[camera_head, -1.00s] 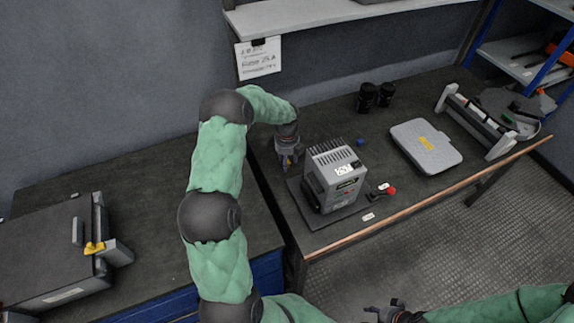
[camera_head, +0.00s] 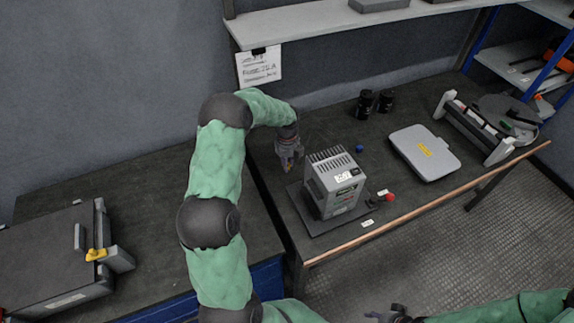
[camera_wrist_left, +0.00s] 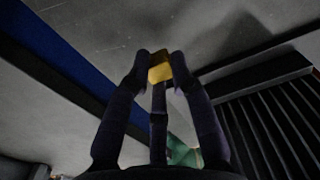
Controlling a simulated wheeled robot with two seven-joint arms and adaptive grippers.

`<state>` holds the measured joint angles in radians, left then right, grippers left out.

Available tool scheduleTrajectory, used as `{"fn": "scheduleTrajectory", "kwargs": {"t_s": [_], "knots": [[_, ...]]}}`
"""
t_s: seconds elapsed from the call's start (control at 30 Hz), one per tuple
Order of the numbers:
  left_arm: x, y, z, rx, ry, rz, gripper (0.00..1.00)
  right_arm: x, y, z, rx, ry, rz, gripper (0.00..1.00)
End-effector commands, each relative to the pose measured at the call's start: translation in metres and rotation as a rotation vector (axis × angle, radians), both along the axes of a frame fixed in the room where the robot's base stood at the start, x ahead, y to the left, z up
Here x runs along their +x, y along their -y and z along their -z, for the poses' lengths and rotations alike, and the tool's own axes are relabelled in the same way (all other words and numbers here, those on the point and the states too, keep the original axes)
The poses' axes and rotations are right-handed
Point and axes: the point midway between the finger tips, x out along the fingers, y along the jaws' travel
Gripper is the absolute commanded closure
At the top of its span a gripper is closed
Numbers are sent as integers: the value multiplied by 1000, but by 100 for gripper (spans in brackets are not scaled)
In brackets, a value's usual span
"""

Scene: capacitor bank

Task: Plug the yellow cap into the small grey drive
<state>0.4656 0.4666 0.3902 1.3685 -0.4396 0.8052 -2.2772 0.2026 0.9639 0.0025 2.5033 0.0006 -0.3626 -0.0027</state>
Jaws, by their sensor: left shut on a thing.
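The yellow cap (camera_wrist_left: 160,70) is between the fingertips of my left gripper (camera_wrist_left: 158,62) in the left wrist view; the fingers are shut on it. In the head view my left gripper (camera_head: 288,160) points down beside the left back corner of the small grey drive (camera_head: 345,192), apart from it, and the cap is barely visible there. The drive is a grey box with a slotted top and a label, upright on a dark base plate (camera_head: 318,228). Its dark ribbed side appears at the right of the wrist view (camera_wrist_left: 270,125). My right gripper (camera_head: 390,315) is at the bottom edge, partly cut off.
A red-tipped part (camera_head: 388,198) lies right of the drive. A small blue piece (camera_head: 359,149), two black cylinders (camera_head: 366,103) and a grey case (camera_head: 424,152) stand behind. A shelf (camera_head: 330,22) overhangs the back.

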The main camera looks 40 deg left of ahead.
Motion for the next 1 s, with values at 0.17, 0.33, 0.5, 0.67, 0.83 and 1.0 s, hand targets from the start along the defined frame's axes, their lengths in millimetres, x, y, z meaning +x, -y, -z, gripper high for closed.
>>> {"fn": "scheduleTrajectory", "kwargs": {"t_s": [0.17, 0.33, 0.5, 0.67, 0.83, 1.0], "knots": [[-15, 12, -34, 0, 1, 0, 92, 0, 0, -16, 0, 0, 0, 55], [-34, 29, -66, 1, 4, 1, 92, 0, 0, -28, 0, 0, 0, 55], [-60, 51, -82, -1, 1, 3, 92, 0, 0, -37, 0, 0, 0, 55], [-81, 69, -95, 1, 2, 1, 92, 0, 0, -44, 0, 0, 0, 55], [-98, 83, -103, 0, 2, 1, 92, 0, 0, -49, 0, 0, 0, 55], [-105, 89, -106, -1, 1, 0, 92, 0, 0, -51, 0, 0, 0, 55]]}}
